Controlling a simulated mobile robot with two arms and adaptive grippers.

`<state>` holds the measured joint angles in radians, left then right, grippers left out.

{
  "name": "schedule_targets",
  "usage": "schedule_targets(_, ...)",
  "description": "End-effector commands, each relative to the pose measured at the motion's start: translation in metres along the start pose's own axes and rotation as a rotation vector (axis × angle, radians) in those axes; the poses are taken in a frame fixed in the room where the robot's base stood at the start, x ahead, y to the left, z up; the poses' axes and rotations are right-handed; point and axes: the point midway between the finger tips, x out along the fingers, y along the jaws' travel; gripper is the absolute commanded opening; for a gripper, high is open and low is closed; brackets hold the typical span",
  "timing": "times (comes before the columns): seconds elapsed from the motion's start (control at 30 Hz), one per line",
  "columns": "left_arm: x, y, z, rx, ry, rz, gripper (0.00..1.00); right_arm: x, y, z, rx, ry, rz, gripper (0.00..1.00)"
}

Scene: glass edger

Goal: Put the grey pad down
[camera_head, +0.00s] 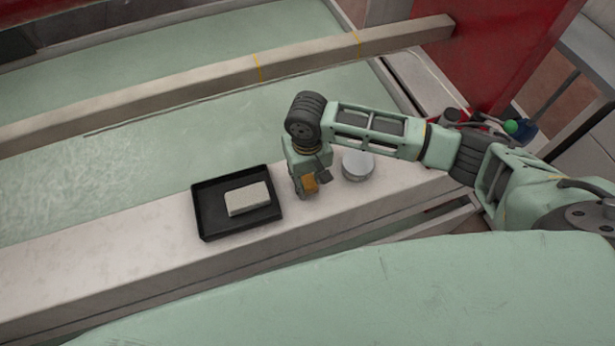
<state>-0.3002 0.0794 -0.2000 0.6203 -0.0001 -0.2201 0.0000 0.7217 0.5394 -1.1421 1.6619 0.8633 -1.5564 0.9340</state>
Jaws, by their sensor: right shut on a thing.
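My right gripper (308,187) points down over the pale ledge (120,252), just right of a black tray (214,228). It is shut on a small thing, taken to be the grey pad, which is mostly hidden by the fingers. An orange-tan patch shows at the fingertips; I cannot tell whether it belongs to the pad or the gripper. I cannot tell whether the held thing touches the ledge. A pale grey block (247,198) lies flat in the tray, apart from the gripper. My left gripper is not in view.
A round silvery tin (358,165) stands on the ledge close right of the gripper. A long beam (200,82) with yellow bands crosses behind. The ledge left of the tray is clear. A red panel (490,45) rises at the right back.

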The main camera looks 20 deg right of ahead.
Motion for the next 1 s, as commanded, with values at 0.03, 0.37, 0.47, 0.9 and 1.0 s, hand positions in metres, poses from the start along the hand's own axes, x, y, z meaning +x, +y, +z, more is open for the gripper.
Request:
schedule_targets(0.03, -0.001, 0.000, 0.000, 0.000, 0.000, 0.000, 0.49, 0.001, 0.000, 0.001, 0.000, -0.001, 0.000, 0.17)
schedule_targets(0.37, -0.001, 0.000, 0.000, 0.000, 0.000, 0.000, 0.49, 0.002, 0.000, 0.000, 0.000, -0.001, 0.000, 0.49)
schedule_targets(0.47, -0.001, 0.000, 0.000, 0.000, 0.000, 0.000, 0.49, 0.002, 0.000, 0.000, 0.000, 0.000, 0.000, 0.49)
schedule_targets(0.9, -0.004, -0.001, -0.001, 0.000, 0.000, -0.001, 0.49, -0.043, -0.001, -0.001, 0.000, 0.002, -0.002, 0.49)
schedule_targets(1.0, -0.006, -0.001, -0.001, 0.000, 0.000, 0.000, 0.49, -0.066, -0.001, -0.001, -0.001, 0.004, -0.001, 0.49)
